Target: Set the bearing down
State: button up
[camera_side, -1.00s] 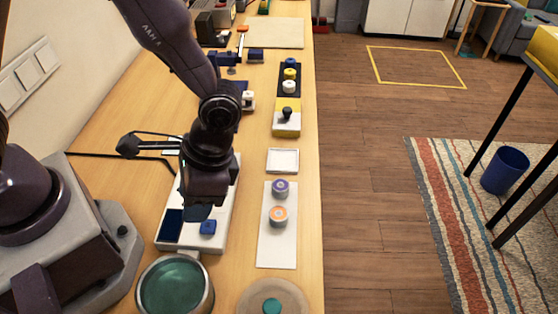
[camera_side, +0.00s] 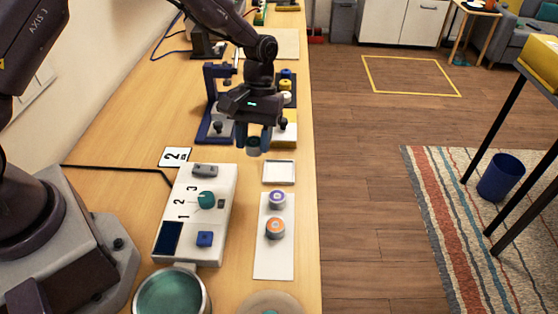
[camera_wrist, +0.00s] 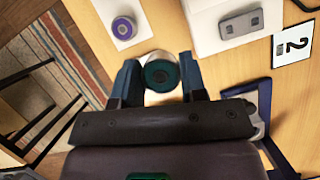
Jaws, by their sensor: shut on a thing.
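My gripper (camera_side: 253,140) points down and is shut on the bearing, a short round piece with a dark green face. In the side view the bearing (camera_side: 254,147) hangs between the fingertips, beyond a small white square tray (camera_side: 279,172). In the wrist view the bearing (camera_wrist: 161,74) sits between the two blue fingers of my gripper (camera_wrist: 160,82). It looks held above the table; its underside is hidden, and I cannot tell its exact height.
A white strip (camera_side: 272,262) carries a purple-topped (camera_side: 277,198) and an orange-topped cylinder (camera_side: 275,228). Left of it is a numbered white panel (camera_side: 222,235) with a teal knob (camera_side: 206,199). A dark blue frame (camera_side: 208,105) and a yellow block (camera_side: 287,135) stand close to my gripper.

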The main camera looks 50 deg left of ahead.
send_over(278, 176)
jog(key=f, duration=0.4)
jog(key=w+a+f, duration=0.1)
jog(key=f, duration=0.1)
jog(key=shift+w+f, duration=0.1)
jog(key=shift+f, duration=1.65)
jog(key=shift+f, duration=0.15)
jog(key=o, duration=0.7)
jog(key=shift+d, duration=0.1)
